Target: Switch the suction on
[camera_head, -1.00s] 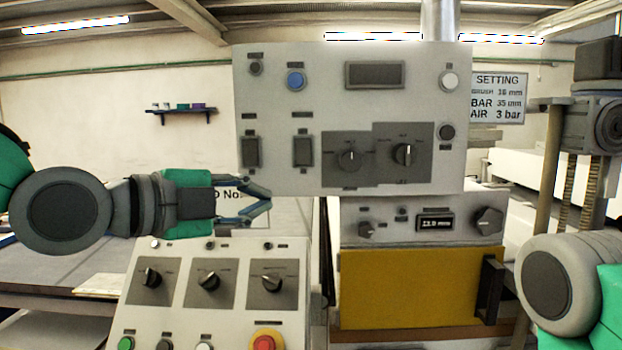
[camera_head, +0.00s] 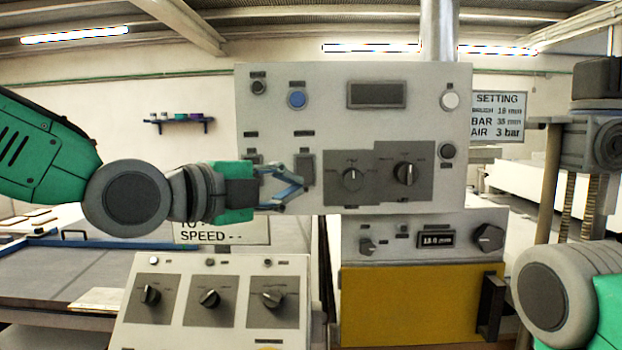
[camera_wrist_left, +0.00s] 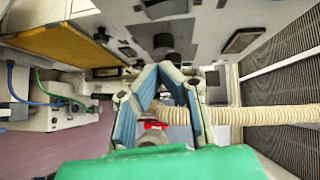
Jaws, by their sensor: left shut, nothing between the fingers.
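The upright grey control panel (camera_head: 330,130) fills the middle of the head view. It carries two dark rocker switches, the left one (camera_head: 254,157) partly behind my gripper and the right one (camera_head: 306,168) beside the fingertips. It also has a blue button (camera_head: 297,99), a white button (camera_head: 450,100) and two rotary knobs. Its small labels are unreadable, so I cannot tell which control is the suction. My left gripper (camera_head: 301,187) is shut and empty, in front of the panel's lower left; contact is unclear. Its closed fingers also show in the left wrist view (camera_wrist_left: 164,68). My right gripper is out of view.
A lower console (camera_head: 228,266) with three knobs stands below my left gripper. A yellow panel (camera_head: 410,305) and a display unit (camera_head: 370,234) sit below the main panel. In the left wrist view, a ribbed hose (camera_wrist_left: 265,115) runs right, behind the fingers.

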